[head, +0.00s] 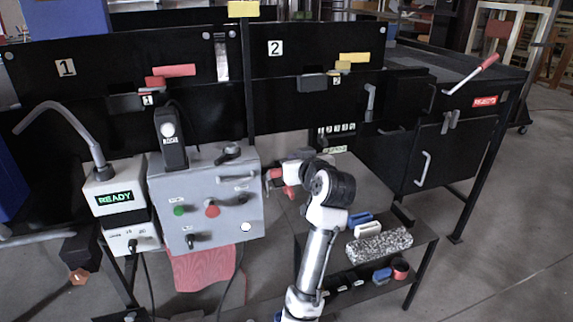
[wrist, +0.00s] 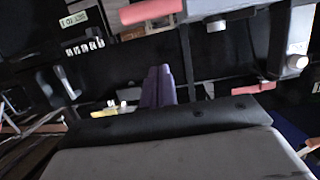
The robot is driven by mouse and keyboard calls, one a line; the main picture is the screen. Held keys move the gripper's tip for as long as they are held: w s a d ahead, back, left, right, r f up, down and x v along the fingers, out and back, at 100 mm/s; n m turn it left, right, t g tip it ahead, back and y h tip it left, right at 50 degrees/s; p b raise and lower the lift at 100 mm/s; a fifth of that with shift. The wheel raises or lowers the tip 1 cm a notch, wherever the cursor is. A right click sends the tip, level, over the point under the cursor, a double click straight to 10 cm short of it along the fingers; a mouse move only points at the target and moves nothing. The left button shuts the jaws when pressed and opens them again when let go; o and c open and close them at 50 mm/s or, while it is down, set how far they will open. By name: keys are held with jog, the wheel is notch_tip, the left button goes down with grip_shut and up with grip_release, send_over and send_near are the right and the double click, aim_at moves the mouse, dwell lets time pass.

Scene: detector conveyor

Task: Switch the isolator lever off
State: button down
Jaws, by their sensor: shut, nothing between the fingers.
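The isolator lever appears to be the red-gripped handle (head: 273,174) on the right side of the grey control box (head: 224,213); my gripper partly hides it in the head view. In that picture a gap separates the fingers from the red grip. Contact cannot be told from the head view.
A display unit (head: 115,197) reading READY stands left of the control box. A low shelf (head: 420,243) with a speckled block (head: 379,244) is right of my arm. A separate red-handled lever (head: 486,63) rises from the black rejects cabinet (head: 445,150).

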jog(key=p+x, duration=0.3)
jog(key=x, duration=0.6)
jog(key=shift+w+a+r, duration=0.15)
jog(key=shift+w, duration=0.05)
jog(key=f, duration=0.1)
jog(key=s+f+p, duration=0.1)
jog(key=shift+f, duration=0.35)
jog(key=shift+s+d+f, duration=0.3)
jog(key=shift+f, duration=0.25)
jog(key=shift+f, duration=0.1)
